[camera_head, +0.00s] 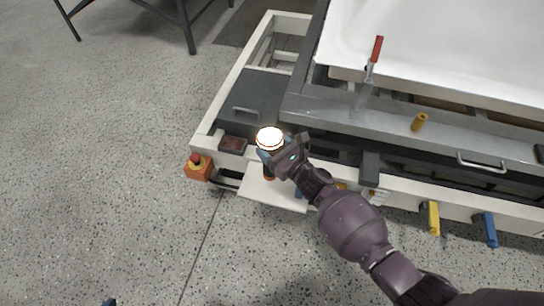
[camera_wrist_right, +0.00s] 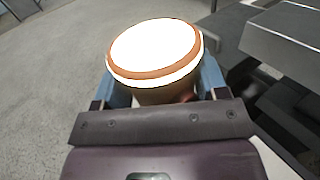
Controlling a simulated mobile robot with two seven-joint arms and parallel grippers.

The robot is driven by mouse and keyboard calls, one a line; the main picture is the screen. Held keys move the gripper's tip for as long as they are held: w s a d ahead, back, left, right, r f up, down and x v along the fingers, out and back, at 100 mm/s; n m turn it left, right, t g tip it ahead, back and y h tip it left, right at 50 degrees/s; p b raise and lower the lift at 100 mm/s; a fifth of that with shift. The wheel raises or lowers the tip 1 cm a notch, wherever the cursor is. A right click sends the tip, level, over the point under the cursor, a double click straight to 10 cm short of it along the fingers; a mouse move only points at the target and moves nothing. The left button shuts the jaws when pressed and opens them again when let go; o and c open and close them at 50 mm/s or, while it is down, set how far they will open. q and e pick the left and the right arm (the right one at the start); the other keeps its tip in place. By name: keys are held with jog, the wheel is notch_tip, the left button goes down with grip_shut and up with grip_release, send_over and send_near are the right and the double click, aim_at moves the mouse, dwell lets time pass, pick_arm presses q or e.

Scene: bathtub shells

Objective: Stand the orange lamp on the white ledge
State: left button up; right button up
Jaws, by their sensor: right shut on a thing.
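The orange lamp (camera_head: 270,138) has a bright, glowing white top with an orange rim. It is roughly upright over the white ledge (camera_head: 258,193), which juts from the near side of the frame. My right gripper (camera_head: 276,157) is shut on the lamp from the right. In the right wrist view the lamp (camera_wrist_right: 154,50) sits between the blue fingers. Its lower part is mostly hidden by the gripper, and I cannot tell whether its base touches the ledge. A small dark and blue tip, probably my left gripper (camera_head: 108,302), shows at the bottom edge.
An orange block with a red button (camera_head: 198,167) and a dark red box (camera_head: 233,144) are left of the lamp. The floor at left is clear.

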jog(key=shift+f, duration=0.15)
pick_arm(q)
jog(key=shift+w+d+m+b, duration=0.4)
jog(key=shift+w+b, duration=0.15)
jog(key=shift+b, duration=0.6)
pick_arm(e)
notch_tip(320, 180, down, 5)
jog(key=shift+f, duration=0.15)
jog(key=shift+f, duration=0.35)
pick_arm(q)
jog(key=shift+s+f, duration=0.1)
jog(key=shift+f, duration=0.05)
pick_arm(e)
jog(key=o, duration=1.3)
jog(key=shift+r, duration=0.1)
jog(key=shift+c, duration=0.2)
jog(key=shift+r, duration=0.1)
